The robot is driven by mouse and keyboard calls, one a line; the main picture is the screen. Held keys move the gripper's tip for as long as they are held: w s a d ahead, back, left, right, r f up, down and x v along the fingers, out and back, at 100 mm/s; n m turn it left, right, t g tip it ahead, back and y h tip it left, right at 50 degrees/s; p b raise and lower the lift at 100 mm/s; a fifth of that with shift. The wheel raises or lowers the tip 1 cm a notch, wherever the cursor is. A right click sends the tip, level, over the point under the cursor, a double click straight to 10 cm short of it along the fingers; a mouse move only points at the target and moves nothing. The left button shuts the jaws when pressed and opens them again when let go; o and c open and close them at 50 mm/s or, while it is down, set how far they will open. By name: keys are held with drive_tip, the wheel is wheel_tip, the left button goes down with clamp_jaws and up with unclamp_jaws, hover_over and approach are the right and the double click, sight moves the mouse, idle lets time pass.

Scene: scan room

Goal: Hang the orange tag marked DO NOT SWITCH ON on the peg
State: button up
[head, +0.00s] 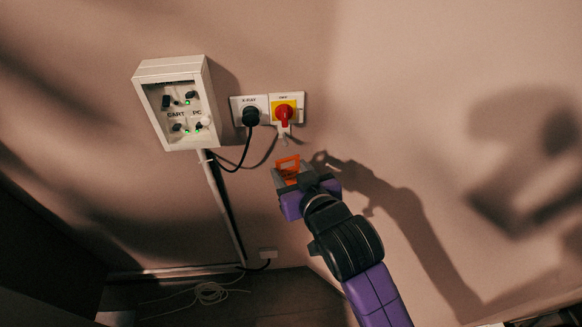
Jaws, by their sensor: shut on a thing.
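My gripper (289,174) is at the end of my purple and black arm, reaching up toward the wall. It is shut on the orange tag (287,162), whose upper part shows above the fingers; its lettering cannot be read. A small pale peg (285,141) appears to stick out just under the red and yellow rotary switch (284,114). The tag is a little below the peg in the picture and looks apart from it. How far the tag is from the wall is hard to tell.
A black plug (250,117) sits in the X-RAY socket left of the switch, its cable hanging below. A white box (178,103) with switches and green lights is further left, above a conduit (221,205). The wall at right is bare.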

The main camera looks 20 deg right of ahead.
sight(299, 158)
drive_tip(key=shift+w+d+f+b, duration=0.25)
drive_tip(key=shift+w+d+b, duration=0.3)
drive_tip(key=shift+w, duration=0.9)
drive_tip(key=shift+w+d+f+b, duration=0.2)
drive_tip(key=shift+w+d+b, duration=0.3)
drive_tip(key=shift+w, duration=1)
drive_tip(key=shift+w+d+f+b, duration=0.25)
drive_tip(key=shift+w+d+b, duration=0.25)
drive_tip(key=shift+w, duration=0.95)
drive_tip(key=o, duration=1.4)
drive_tip(key=b+v, duration=0.1)
drive_tip(key=v, duration=0.5)
drive_tip(key=shift+s, duration=0.2)
drive_tip(key=shift+s+a+r, duration=0.1)
drive_tip(key=shift+s+r, duration=0.3)
drive_tip(key=shift+s, duration=0.2)
